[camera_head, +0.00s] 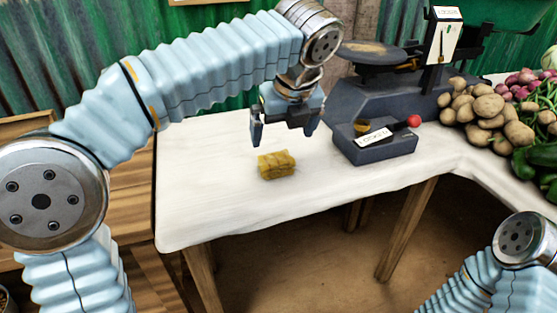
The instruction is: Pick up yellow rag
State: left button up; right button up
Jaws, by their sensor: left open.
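The yellow rag (277,165) is a small folded block lying on the white-covered table (200,205), left of the scale. My left gripper (283,139) hangs above and just behind the rag, fingers pointing down. Its jaws are apart with nothing between them, and it does not appear to touch the rag. My right arm shows only as a piece at the lower right edge; its gripper is out of the picture.
A dark balance scale (390,95) stands right of the rag, with a drawer-like base (375,150) and a red knob (413,120). Potatoes (487,108), onions (520,85) and green vegetables (540,155) are piled at right. The table left of the rag is clear.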

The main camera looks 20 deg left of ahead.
aim_at(276, 157)
pick_arm(q)
jog(key=b+x, duration=0.2)
jog(key=x, duration=0.9)
jog(key=shift+w, duration=0.1)
jog(key=shift+r, duration=0.1)
jog(key=shift+c, duration=0.3)
jog(key=c, duration=1)
